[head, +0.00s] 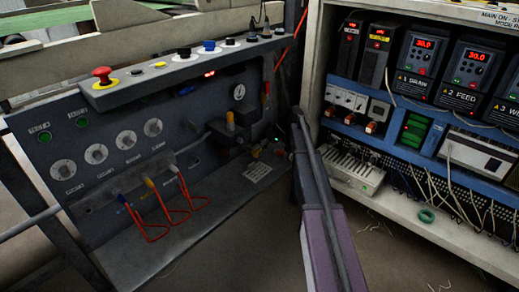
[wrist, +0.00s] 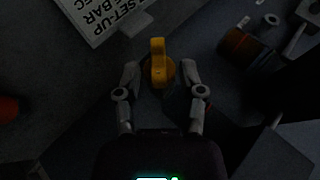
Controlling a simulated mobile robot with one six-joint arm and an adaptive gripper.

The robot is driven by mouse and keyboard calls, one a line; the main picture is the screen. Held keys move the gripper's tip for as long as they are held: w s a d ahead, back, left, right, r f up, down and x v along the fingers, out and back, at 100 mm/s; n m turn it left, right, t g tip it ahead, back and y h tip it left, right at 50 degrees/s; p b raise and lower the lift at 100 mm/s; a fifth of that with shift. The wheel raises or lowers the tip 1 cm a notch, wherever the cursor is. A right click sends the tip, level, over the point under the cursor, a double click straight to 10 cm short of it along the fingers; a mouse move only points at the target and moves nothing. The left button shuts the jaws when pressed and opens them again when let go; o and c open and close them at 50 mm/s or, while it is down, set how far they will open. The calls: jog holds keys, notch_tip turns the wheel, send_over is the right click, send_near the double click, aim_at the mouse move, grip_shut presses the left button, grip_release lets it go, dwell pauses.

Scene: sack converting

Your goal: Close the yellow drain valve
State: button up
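The yellow drain valve handle (wrist: 158,62) shows in the wrist view, a short bar on a round yellow-brown base. My gripper (wrist: 160,76) is open, with one finger on each side of the handle. Dark gaps show between the handle and both fingers, so I see no grip on it. The bar points away from my gripper's palm. In the head view my gripper is small and dark near the back of the panel shelf, and I cannot make out its fingers. A small yellowish spot (head: 256,151) there may be the valve.
A white set-up card (wrist: 98,18) lies beside the valve; it also shows in the head view (head: 258,173). Red hose loops (head: 178,215) hang at the panel front. An open electrical cabinet (head: 420,120) stands on the right.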

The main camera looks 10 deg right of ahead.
jog(key=shift+r+h+p, duration=0.15)
jog(key=shift+h+p, duration=0.15)
jog(key=shift+p, duration=0.2)
